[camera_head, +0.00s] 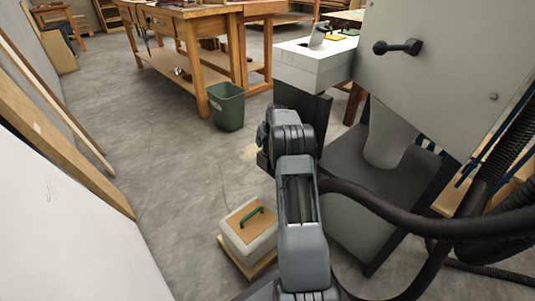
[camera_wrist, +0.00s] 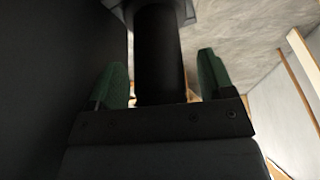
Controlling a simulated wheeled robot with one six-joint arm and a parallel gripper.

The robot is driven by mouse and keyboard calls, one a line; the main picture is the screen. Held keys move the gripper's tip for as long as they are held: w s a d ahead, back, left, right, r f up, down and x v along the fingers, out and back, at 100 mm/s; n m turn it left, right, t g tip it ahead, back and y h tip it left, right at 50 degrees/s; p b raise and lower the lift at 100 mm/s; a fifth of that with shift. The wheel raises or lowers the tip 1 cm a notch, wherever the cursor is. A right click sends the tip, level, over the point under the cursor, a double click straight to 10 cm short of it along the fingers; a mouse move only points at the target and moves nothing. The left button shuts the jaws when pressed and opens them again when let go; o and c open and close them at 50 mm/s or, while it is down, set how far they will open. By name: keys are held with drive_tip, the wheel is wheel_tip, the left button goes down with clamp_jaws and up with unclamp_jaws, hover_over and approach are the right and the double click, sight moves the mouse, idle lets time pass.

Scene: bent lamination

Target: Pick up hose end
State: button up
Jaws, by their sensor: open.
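In the wrist view, a black cylinder (camera_wrist: 160,50), which looks like the hose end, stands between the two green fingers of my gripper (camera_wrist: 160,66). A wider grey collar shows at its top. The fingers are open, with a visible gap on each side of the cylinder. In the head view, a thick black hose (camera_head: 400,213) runs from the right edge to behind my arm. Its end and my gripper are hidden there by my arm.
A grey machine (camera_head: 440,85) with a dark base stands close on the right. A box with a green handle (camera_head: 243,231) sits on the floor by my arm. A green bin (camera_head: 227,107) and wooden workbench (camera_head: 185,72) are further back. Floor at the left centre is clear.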

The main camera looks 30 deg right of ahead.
drive_tip(key=shift+w+f, duration=0.15)
drive_tip(key=shift+f, duration=0.25)
drive_tip(key=shift+c, duration=0.4)
drive_tip(key=shift+r, duration=0.1)
drive_tip(key=c, duration=0.9)
drive_tip(key=shift+o, duration=0.2)
drive_tip(key=shift+r+p, duration=0.35)
drive_tip(key=shift+r, duration=0.3)
drive_tip(key=r+p, duration=0.1)
drive_tip(key=r, duration=0.1)
drive_tip(key=r+p, duration=0.1)
drive_tip(key=r, duration=0.1)
drive_tip(key=a+r+p, duration=0.1)
drive_tip(key=r, duration=0.1)
drive_tip(key=s+a+p, duration=0.2)
drive_tip(key=a+p, duration=0.2)
drive_tip(key=a, duration=1.3)
drive_tip(key=shift+s+f, duration=0.15)
drive_tip(key=shift+s, duration=0.1)
